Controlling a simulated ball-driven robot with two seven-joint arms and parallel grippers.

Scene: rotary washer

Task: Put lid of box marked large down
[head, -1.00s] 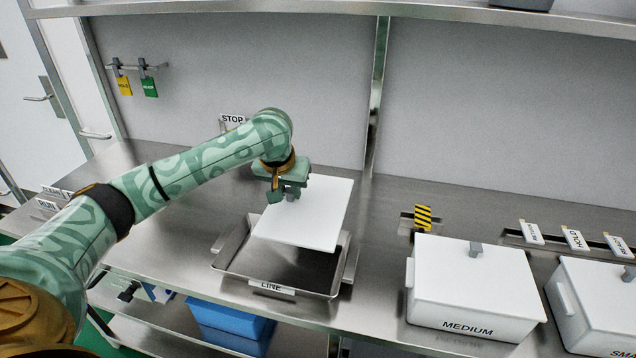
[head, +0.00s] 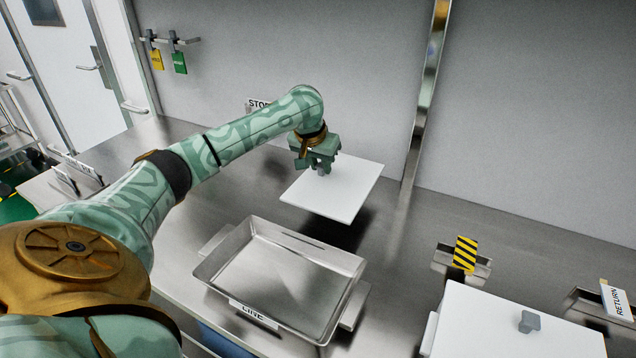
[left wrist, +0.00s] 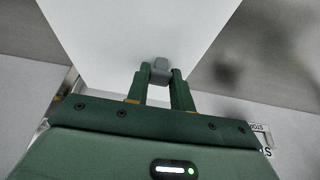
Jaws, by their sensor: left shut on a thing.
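A white lid (head: 345,192) hangs level from my left gripper (head: 322,170), behind the tray marked LINE and in front of the grey back wall. A dark shadow lies on the steel counter below it, so it looks held above the surface. In the left wrist view the two fingers close on the lid's grey knob (left wrist: 160,68), and the lid's white face (left wrist: 120,35) fills the top. No box marked large shows in these views. My right gripper is not in view.
An empty steel tray (head: 232,257) marked LINE stands at the counter's front. A white lidded box (head: 480,325) is at the lower right, with a striped yellow-black tag (head: 465,253) behind it. A STOP sign (head: 259,104) stands behind my left arm.

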